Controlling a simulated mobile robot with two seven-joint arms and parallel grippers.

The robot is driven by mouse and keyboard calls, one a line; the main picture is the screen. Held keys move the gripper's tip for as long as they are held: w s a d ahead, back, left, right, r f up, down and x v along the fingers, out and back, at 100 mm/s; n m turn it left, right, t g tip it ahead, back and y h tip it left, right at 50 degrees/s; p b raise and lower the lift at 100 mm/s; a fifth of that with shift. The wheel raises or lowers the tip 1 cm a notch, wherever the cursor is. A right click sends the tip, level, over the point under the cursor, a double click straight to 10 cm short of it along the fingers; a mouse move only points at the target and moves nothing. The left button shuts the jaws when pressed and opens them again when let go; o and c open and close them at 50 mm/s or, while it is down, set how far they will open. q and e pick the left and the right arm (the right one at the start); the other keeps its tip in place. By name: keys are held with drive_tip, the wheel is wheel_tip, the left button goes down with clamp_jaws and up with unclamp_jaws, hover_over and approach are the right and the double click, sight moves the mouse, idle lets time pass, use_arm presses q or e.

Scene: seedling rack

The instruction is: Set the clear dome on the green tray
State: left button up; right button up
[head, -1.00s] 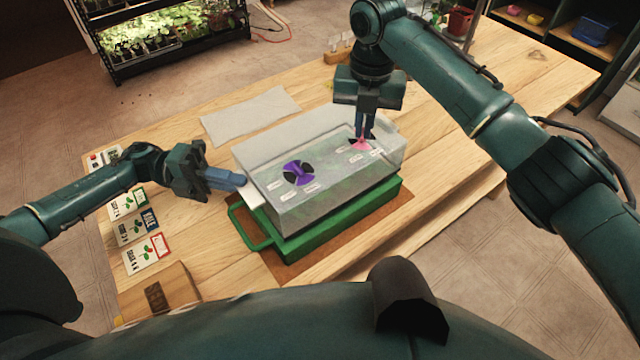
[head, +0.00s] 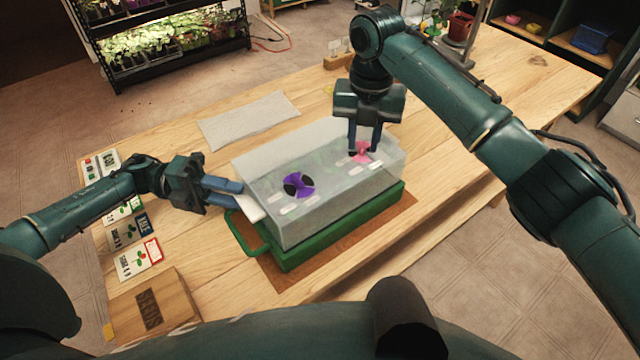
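The clear dome (head: 335,205) appears to sit on the green tray (head: 340,228), its lower edge meeting the tray's rim along the front. Its top carries a purple-and-black round vent (head: 298,185) and a pink one (head: 361,152). A white tab (head: 250,207) sticks out at the dome's left end. The tray's far side is hidden behind the dome.
The tray stands on a brown mat (head: 278,275) on the wooden table. A white cloth (head: 248,120) lies behind it.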

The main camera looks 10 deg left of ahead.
drive_tip(key=shift+r, duration=0.1)
use_arm(q)
drive_tip(key=a, duration=1.1)
drive_tip(key=shift+w+a, duration=0.2)
drive_tip(key=shift+a, duration=0.1)
use_arm(e)
wheel_tip(320, 180, up, 12)
use_arm(q)
drive_tip(key=shift+s, duration=0.15)
use_arm(e)
drive_tip(key=shift+s, duration=0.1)
